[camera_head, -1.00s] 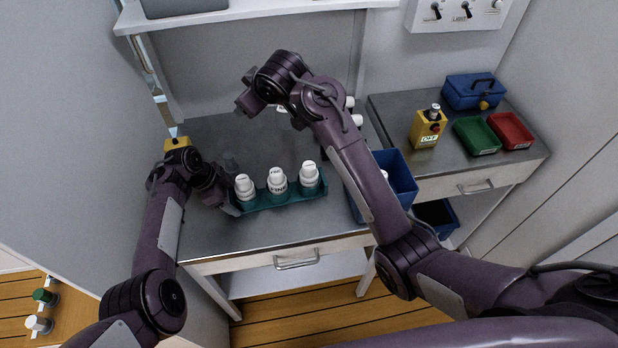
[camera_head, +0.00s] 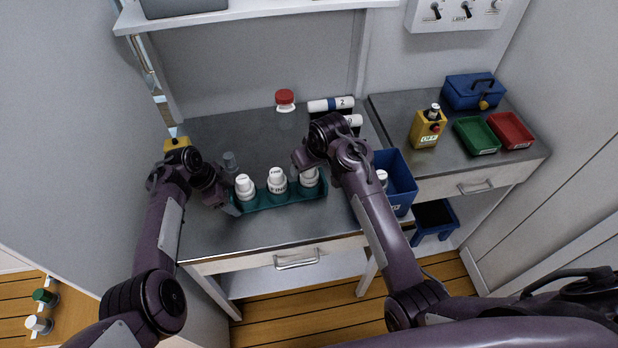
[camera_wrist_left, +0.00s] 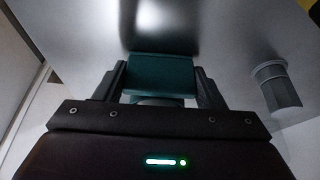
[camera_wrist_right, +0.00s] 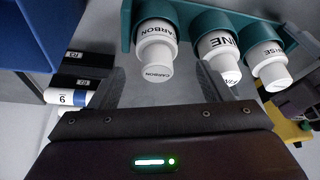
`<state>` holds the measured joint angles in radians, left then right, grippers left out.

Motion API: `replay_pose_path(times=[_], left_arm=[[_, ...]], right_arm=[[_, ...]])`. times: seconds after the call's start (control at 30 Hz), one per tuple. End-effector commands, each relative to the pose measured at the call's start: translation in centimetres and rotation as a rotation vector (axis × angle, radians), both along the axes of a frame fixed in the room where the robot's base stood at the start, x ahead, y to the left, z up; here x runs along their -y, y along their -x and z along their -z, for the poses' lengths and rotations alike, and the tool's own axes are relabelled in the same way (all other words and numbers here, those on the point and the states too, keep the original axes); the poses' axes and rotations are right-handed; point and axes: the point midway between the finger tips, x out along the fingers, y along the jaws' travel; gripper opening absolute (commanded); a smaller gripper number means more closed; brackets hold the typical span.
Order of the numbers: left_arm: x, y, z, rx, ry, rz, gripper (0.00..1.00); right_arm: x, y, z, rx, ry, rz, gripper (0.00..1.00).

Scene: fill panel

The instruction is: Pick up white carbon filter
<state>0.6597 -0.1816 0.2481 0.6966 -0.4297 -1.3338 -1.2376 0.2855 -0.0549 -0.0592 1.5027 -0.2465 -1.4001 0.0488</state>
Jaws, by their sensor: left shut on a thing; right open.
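A teal rack (camera_head: 282,203) stands on the metal worktop and holds three white filters in a row. The white carbon filter (camera_head: 309,177) is the right-hand one; its label reads CARBON in the right wrist view (camera_wrist_right: 155,50). The FINE filter (camera_head: 277,181) is in the middle, another white filter (camera_head: 244,187) at the left. My right gripper (camera_wrist_right: 160,80) is open, its fingers either side of the carbon filter's cap line, apparently not touching it. My left gripper (camera_head: 232,208) is shut on the rack's left end, which shows between its fingers in the left wrist view (camera_wrist_left: 160,72).
A blue bin (camera_head: 402,178) holding a white item stands right of my right forearm.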

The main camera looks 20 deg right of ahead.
Motion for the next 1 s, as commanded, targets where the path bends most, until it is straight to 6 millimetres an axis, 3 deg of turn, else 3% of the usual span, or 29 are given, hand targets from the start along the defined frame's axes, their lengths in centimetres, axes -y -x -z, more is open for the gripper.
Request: replay_pose_path(times=[0.3, 0.6, 1.0], left_arm=[[0.0, -0.1, -0.1, 0.001, 0.0, -0.002, 0.37], [0.0, -0.1, -0.1, 0.001, 0.0, -0.002, 0.37], [0.0, -0.1, -0.1, 0.001, 0.0, -0.002, 0.37]], right_arm=[[0.1, -1.0, 4.3, -0.002, 0.002, -0.001, 0.72], [0.0, -1.2, 4.7, 0.0, 0.001, 0.0, 0.72], [0.0, -1.1, 4.7, -0.001, 0.001, 0.0, 0.22]])
